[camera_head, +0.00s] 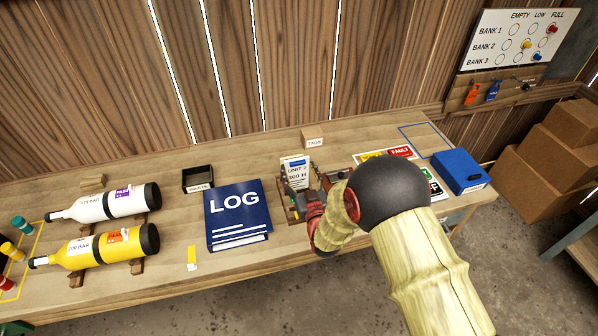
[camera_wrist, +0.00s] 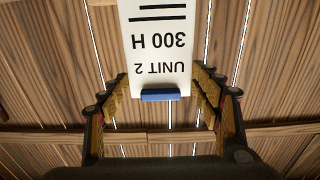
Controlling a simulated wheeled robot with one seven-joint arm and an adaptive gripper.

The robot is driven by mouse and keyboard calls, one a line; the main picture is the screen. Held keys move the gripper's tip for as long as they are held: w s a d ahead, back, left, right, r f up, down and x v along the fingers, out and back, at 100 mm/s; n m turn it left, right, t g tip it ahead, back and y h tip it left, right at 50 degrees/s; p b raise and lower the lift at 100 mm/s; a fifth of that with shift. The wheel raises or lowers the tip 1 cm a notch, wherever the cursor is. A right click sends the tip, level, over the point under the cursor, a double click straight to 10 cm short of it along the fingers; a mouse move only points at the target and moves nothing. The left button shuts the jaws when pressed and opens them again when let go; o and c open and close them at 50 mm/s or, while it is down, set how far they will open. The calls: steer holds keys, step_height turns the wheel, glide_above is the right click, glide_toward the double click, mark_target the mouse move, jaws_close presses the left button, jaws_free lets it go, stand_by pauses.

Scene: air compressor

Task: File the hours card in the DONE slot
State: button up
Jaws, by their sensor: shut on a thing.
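The white hours card (camera_head: 296,171), marked UNIT 2 300 H, stands roughly upright at the middle of the bench. It shows upside down in the wrist view (camera_wrist: 158,45), with a blue strip (camera_wrist: 160,95) along its near edge. My gripper (camera_head: 299,186) is shut on the card, with one finger at each side of it; it also shows in the wrist view (camera_wrist: 160,82). A small brown wooden piece (camera_head: 291,214) shows beside and below my gripper, mostly hidden. I cannot make out a DONE label or its slot.
A blue LOG binder (camera_head: 238,214) lies left of the card, with a black open tray (camera_head: 198,179) behind it. A wooden TAGS block (camera_head: 312,137) stands behind. White (camera_head: 105,203) and yellow (camera_head: 95,248) cylinders lie at left. A blue box (camera_head: 461,171) sits at right.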

mark_target(297, 177)
steer(key=shift+f, duration=0.25)
steer(key=shift+f+b, duration=0.35)
steer(key=shift+b, duration=0.2)
steer(key=shift+f+b, duration=1.95)
steer(key=shift+f, duration=0.1)
steer(key=o, duration=1.4)
steer(key=shift+o, duration=0.2)
